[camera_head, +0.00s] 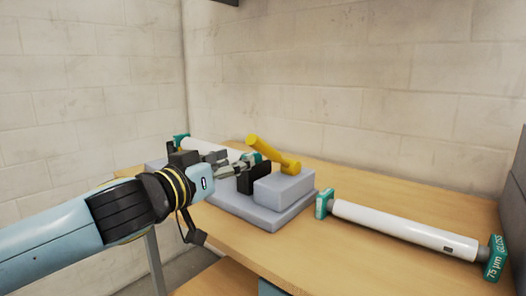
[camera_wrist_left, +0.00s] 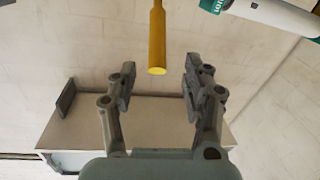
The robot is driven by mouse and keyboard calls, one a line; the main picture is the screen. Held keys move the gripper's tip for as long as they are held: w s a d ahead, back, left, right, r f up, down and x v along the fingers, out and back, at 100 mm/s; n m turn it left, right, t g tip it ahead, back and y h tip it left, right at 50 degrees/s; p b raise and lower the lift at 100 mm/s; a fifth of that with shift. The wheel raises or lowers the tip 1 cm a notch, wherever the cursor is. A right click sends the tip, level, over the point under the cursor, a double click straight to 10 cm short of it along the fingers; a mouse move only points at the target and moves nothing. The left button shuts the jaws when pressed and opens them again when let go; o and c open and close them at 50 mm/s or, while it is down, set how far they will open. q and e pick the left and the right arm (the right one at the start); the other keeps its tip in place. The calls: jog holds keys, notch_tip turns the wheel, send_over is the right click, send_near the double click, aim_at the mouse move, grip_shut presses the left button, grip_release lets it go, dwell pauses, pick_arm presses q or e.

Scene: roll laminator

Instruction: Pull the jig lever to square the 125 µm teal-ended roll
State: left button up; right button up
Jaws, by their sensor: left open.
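The jig (camera_head: 268,215) is a grey stepped base with dark brackets on the table. Its yellow lever (camera_head: 272,153) leans up to the left from the raised right block. A white roll (camera_head: 203,147) with a teal end lies at the jig's back left, partly hidden by my gripper; its label is not readable here. My left gripper (camera_head: 238,163) is open beside the lever. In the left wrist view, the yellow lever (camera_wrist_left: 157,38) points down toward the gap between the open fingers (camera_wrist_left: 160,78), with nothing held. My right gripper is out of view.
Another white roll (camera_head: 395,224) with teal ends marked "75 µm GLOSS" lies on the right of the wooden table (camera_head: 345,262). A block wall stands behind. A grey panel (camera_head: 517,180) borders the right edge. Table in front of the roll is clear.

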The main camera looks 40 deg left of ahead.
aim_at(263, 148)
pick_arm(q)
jog(key=w+p, duration=0.1)
jog(key=w, duration=1)
jog(key=shift+a+r, duration=0.1)
jog(key=shift+r, duration=0.05)
grip_shut()
